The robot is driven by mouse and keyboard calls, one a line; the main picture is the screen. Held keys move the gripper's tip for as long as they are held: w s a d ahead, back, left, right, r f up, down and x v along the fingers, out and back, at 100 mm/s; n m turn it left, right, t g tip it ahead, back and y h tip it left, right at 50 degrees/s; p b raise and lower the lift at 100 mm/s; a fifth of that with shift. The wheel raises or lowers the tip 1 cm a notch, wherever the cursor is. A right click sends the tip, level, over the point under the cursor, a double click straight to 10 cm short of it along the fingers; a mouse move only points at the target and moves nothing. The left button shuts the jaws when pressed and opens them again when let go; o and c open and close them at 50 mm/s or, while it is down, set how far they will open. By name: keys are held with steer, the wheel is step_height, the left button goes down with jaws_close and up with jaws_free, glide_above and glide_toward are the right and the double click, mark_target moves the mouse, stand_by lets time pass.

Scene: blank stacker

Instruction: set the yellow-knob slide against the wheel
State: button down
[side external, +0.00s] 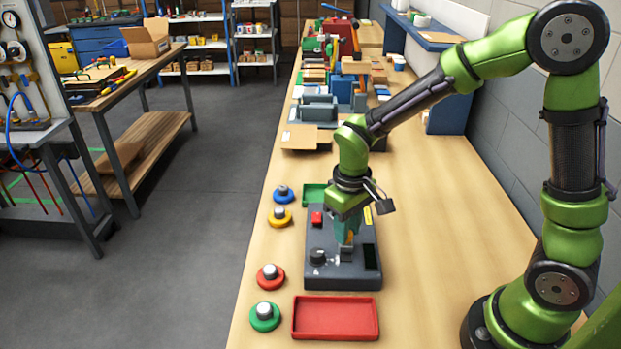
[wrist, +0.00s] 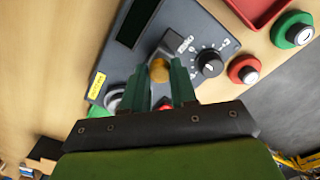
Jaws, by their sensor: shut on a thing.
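A dark grey device (side external: 340,278) lies on the bench; its panel also shows in the wrist view (wrist: 190,22). My gripper (side external: 347,240) points down over it. In the wrist view its two teal fingers (wrist: 160,73) are closed around a yellow knob (wrist: 159,71). A grey block (wrist: 173,43), seemingly the slide, shows just beyond the knob. A round silvery part (wrist: 115,99), possibly the wheel, is at the left beside the left finger. That finger hides part of the space between them, so I cannot tell the gap.
A black dial knob (wrist: 209,64) with a scale is right of the fingers. A red button (side external: 317,217) sits on the device. A red tray (side external: 335,318) is in front, a green tray (side external: 311,194) behind. Several ringed discs (side external: 270,275) line the left edge. The bench right of the device is clear.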

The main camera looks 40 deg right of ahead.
steer(key=shift+w+d, duration=1.25)
steer(key=shift+w, duration=0.05)
steer(key=c, duration=0.9)
jaws_free()
steer(key=shift+r, duration=0.1)
step_height(320, 180, up, 17)
steer(key=shift+f, duration=0.15)
steer(key=s+m+t, duration=0.1)
steer(key=s+t, duration=0.1)
steer(key=s, duration=0.2)
steer(key=s+m+t+y, duration=0.1)
steer(key=s+t, duration=0.1)
steer(key=s, duration=0.2)
steer(key=s+m+t+y, duration=0.1)
steer(key=s+m+t, duration=0.1)
steer(key=s, duration=0.3)
steer(key=shift+d+f+t, duration=0.1)
steer(key=shift+d+t, duration=0.1)
steer(key=shift+t, duration=0.4)
